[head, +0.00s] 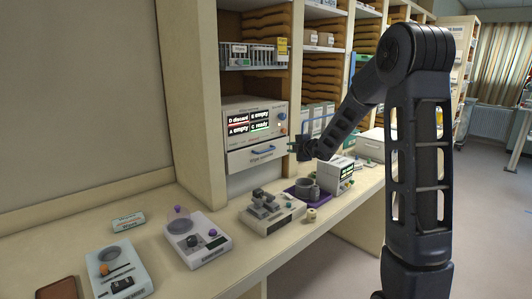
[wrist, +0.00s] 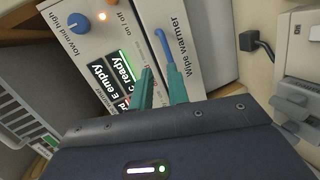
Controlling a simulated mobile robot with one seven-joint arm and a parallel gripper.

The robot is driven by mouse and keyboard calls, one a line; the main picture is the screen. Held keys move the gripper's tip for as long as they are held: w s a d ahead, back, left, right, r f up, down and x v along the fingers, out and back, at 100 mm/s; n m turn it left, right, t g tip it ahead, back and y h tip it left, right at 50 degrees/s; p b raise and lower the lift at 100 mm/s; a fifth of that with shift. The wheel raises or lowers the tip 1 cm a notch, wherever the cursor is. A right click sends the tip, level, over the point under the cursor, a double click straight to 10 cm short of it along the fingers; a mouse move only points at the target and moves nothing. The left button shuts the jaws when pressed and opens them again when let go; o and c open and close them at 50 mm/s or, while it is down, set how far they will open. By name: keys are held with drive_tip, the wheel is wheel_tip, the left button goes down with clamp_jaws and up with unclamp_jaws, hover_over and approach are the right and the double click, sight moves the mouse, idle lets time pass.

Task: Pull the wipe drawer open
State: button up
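The wipe drawer (head: 243,159) is the pale lower front of the wipe warmer (head: 240,107) and looks shut. Its blue bar handle (head: 263,149) shows in the head view. In the wrist view the drawer front (wrist: 198,40) is labelled "Wipe warmer", and the blue handle (wrist: 163,45) runs down to the fingertips. My gripper (head: 295,148) is just right of the handle in the head view. Its two teal fingers (wrist: 160,70) are apart in the wrist view, with no hold on the handle visible. The right finger hides the handle's lower end; contact cannot be told.
The warmer's screen (head: 256,121) and knobs are above the drawer. The counter below holds a scale (head: 198,240), a grey device (head: 270,212) and a purple tray (head: 299,196). A small boxed device (head: 335,176) stands below my forearm. A shelf upright is left of the warmer.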

sight(266, 151)
drive_tip(key=w+a+f+n, duration=0.1)
drive_tip(key=w+a, duration=0.2)
drive_tip(key=a, duration=0.1)
drive_tip(key=w+a+f+n+y, duration=0.1)
drive_tip(key=w+a+f, duration=0.1)
drive_tip(key=a, duration=0.2)
drive_tip(key=w+a+f+n+g+y, duration=0.1)
drive_tip(key=w+a+f, duration=0.1)
drive_tip(key=w+a, duration=0.1)
drive_tip(key=shift+w+a, duration=0.3)
drive_tip(key=shift+a, duration=0.15)
clamp_jaws()
